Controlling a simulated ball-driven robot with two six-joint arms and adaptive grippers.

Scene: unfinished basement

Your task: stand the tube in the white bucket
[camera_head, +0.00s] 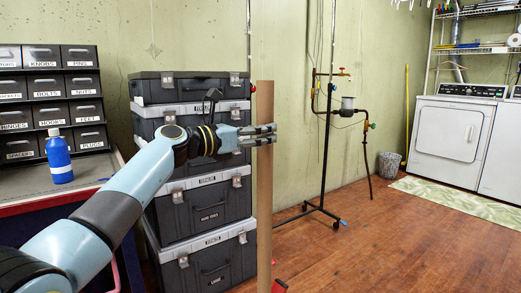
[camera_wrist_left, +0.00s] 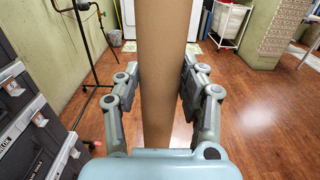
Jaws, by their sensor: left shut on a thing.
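The tube (camera_head: 265,210) is a long brown cardboard tube, standing upright in the head view. Its top end shows, and its lower end is cut off by the bottom of the picture. My left gripper (camera_head: 274,134) is shut on the upper part of the tube, with its fingers level. In the left wrist view the tube (camera_wrist_left: 160,75) runs between the two fingers. A white bin (camera_wrist_left: 228,24) on a wheeled frame shows at the top of that view; I cannot tell whether it is the white bucket. My right gripper is in neither view.
Stacked dark cases (camera_head: 205,205) stand just behind my left arm. A bench (camera_head: 95,182) with a blue bottle (camera_head: 59,155) is at left. A black pipe stand (camera_head: 324,150), a speckled basket (camera_head: 389,165) and a washer (camera_head: 447,140) are farther right. The wooden floor (camera_head: 390,245) is mostly clear.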

